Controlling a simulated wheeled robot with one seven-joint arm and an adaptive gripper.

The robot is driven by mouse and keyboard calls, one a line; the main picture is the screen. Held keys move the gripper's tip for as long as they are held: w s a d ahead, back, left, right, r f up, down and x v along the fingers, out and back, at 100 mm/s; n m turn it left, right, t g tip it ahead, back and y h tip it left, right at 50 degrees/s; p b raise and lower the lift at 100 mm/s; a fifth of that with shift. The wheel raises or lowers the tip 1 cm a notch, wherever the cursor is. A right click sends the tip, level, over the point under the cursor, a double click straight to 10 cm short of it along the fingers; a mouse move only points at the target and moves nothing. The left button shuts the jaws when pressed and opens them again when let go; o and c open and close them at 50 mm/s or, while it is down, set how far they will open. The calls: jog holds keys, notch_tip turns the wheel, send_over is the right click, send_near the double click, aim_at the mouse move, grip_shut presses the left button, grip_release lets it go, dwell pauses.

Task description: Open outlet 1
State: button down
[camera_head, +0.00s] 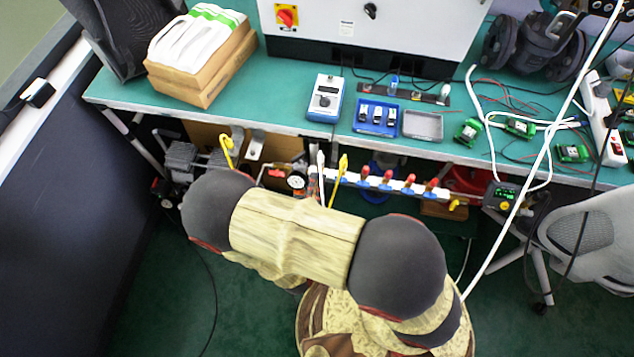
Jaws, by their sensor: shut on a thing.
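A white manifold pipe (398,186) runs along below the front edge of the bench. It carries several small valves with red handles, among them one at the left (364,173) and one at the right (430,186), with blue parts near them. No outlet number is readable, so I cannot tell which is outlet 1. A long yellow lever (340,177) stands near the manifold's left end. A round pressure gauge (297,181) sits left of it. My thick arm links cross the middle of the picture, in front of this area. My gripper is hidden behind them.
The green bench top (280,95) overhangs the piping. A blue-white meter (326,98), a blue tray (363,127) and circuit boards lie on it. A white cable (520,205) hangs at right, near a grey chair (585,235). A compressor (182,160) stands at left.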

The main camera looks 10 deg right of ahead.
jog(key=shift+m, duration=0.3)
jog(key=m+p, duration=0.2)
jog(key=m, duration=0.1)
jog(key=shift+m, duration=0.3)
jog(key=shift+f+m+p, duration=0.1)
jog(key=shift+m+p, duration=1.55)
jog(key=shift+m, duration=5.15)
jog(key=c, duration=2)
grip_release()
jog(key=shift+o, duration=0.2)
